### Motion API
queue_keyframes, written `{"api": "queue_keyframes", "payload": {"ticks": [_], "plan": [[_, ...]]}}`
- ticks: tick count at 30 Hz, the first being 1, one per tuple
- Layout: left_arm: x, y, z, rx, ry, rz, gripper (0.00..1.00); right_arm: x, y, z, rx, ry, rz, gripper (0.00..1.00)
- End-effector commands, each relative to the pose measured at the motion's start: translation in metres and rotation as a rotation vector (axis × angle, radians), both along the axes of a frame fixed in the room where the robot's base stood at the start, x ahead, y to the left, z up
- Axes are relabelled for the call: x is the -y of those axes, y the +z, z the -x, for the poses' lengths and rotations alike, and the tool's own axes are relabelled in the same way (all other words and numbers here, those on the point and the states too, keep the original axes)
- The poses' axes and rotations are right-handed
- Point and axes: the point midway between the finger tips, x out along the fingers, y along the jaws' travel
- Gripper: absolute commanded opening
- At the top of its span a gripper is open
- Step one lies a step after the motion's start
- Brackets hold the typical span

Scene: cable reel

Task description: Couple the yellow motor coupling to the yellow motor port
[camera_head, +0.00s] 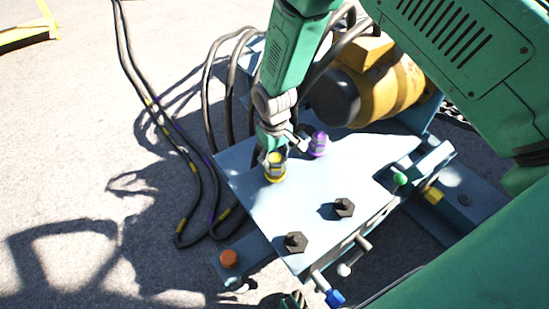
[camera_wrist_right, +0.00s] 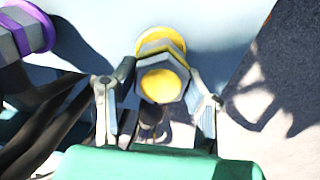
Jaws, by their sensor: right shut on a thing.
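My right gripper (camera_head: 273,148) reaches down from the top over the blue plate (camera_head: 300,235) and is shut on the yellow motor coupling. In the right wrist view the coupling (camera_wrist_right: 163,76), a grey hexagonal body with yellow bands and a yellow end, lies between the two fingers (camera_wrist_right: 155,95). The yellow motor port (camera_head: 275,176) shows as a yellow ring at the plate's upper left; its ring also shows in the wrist view (camera_wrist_right: 160,33). The coupling is in line with the port and looks against it; how deeply it sits cannot be told. My left gripper is not in view.
A purple coupling (camera_head: 318,144) stands close to the right of the yellow one. Black bolts (camera_head: 344,207) and a green knob (camera_head: 400,179) stand on the plate. Dark cables (camera_head: 190,170) loop at left. A yellow motor (camera_head: 380,80) stands behind.

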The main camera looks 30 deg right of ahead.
Motion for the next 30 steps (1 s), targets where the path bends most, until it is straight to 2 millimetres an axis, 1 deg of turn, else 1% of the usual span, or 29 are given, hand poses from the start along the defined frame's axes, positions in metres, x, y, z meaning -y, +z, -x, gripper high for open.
{"api": "queue_keyframes", "payload": {"ticks": [8,23,24,26,30], "plan": [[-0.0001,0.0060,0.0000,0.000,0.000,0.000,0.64,-0.0001,0.0014,-0.0005,0.002,0.000,0.000,0.00],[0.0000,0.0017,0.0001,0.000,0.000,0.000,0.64,-0.0001,-0.0074,-0.0002,0.001,0.000,0.000,0.00],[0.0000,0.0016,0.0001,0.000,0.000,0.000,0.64,-0.0001,-0.0077,-0.0002,0.001,0.000,0.000,0.43],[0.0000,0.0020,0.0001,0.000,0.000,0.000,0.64,-0.0001,-0.0072,-0.0003,0.001,0.000,0.000,0.64],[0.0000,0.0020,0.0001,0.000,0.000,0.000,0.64,-0.0001,-0.0072,-0.0002,0.001,0.000,0.000,0.64]]}}
